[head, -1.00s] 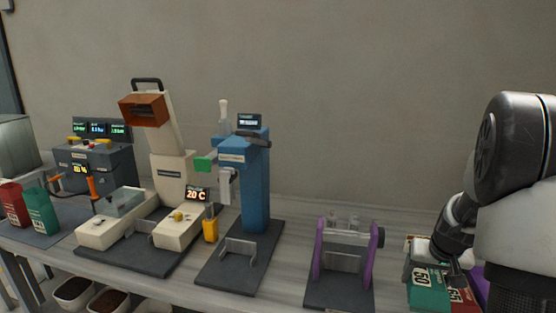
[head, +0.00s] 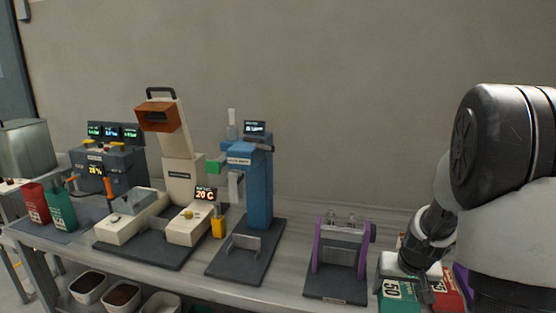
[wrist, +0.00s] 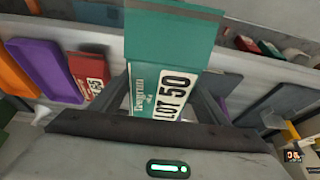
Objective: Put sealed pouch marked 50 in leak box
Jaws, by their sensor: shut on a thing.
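A green pouch (head: 398,291) with a white label reading 50 is at the lower right of the head view. In the wrist view the same green pouch (wrist: 172,45) reads LOT 50 and stands between my fingers. My gripper (wrist: 165,100) is shut on it; in the head view my gripper (head: 418,272) is partly hidden by my arm. I cannot tell for certain which thing is the leak box; a grey box (head: 26,148) with a clear-looking front stands at the far left.
A red pouch (head: 448,292) marked 65 is just right of the green one. A purple-sided stand (head: 340,258), a blue column device (head: 258,190) and a cream machine (head: 182,185) line the bench. Red (head: 33,203) and green (head: 61,208) pouches stand at left.

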